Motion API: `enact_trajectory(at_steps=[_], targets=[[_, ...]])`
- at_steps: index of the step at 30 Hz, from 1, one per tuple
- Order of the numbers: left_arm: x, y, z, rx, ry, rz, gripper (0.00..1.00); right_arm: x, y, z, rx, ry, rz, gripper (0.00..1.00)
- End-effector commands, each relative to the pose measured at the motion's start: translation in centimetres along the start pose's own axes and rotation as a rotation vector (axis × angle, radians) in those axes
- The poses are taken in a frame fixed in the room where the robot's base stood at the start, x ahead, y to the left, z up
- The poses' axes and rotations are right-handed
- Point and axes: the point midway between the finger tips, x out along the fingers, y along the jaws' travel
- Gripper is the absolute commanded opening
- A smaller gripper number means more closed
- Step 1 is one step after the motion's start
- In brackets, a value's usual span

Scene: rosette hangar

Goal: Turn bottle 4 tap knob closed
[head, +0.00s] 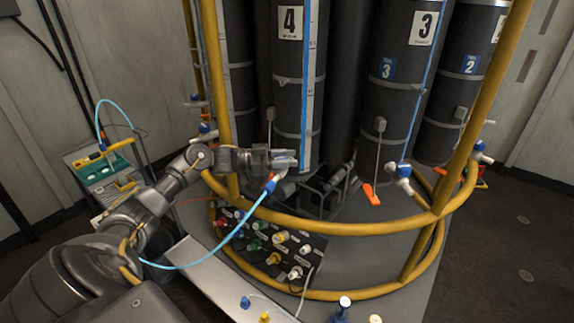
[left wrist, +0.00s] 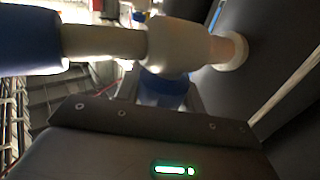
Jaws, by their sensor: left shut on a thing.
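Bottle 4 (head: 290,100) is a tall dark cylinder with a "4" label and a blue stripe, standing upright in the yellow-railed rack. My left gripper (head: 286,160) is at its lower front, shut at the tap. In the left wrist view the white tap body (left wrist: 175,45) runs across the top and meets the dark bottle wall at the right. The blue tap knob (left wrist: 162,88) is below it, between my fingers and partly hidden by the gripper body. The knob's turn angle is unclear. My right gripper is not in view.
Yellow rails (head: 330,228) curve around the rack in front of the bottles. A light blue hose (head: 215,252) hangs from near the tap. Bottle 3 (head: 400,90) stands to the right. A black panel with coloured connectors (head: 262,245) sits below my arm.

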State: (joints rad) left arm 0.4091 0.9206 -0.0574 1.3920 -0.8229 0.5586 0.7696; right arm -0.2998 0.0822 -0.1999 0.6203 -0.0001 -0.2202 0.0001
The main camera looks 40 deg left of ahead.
Motion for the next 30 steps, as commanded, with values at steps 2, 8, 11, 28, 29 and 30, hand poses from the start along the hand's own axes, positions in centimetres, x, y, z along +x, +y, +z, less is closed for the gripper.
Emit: enact_trajectory(at_steps=[2,8,11,28,29,30], targets=[[0.01,-0.03,0.16,0.001,-0.001,0.013,0.16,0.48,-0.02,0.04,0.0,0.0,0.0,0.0],[0.06,0.07,0.07,0.0,-0.002,0.03,0.16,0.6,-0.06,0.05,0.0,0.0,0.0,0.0],[0.07,0.08,0.04,0.0,-0.002,0.031,0.16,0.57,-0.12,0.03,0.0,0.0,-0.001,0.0],[0.03,0.07,0.02,0.001,-0.001,0.029,0.61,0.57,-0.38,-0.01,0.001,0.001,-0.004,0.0],[0.02,0.06,0.02,0.001,-0.001,0.029,0.61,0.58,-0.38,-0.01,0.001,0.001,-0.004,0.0],[-0.06,0.05,0.05,0.001,-0.001,0.029,0.61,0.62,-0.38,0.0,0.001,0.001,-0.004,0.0]])
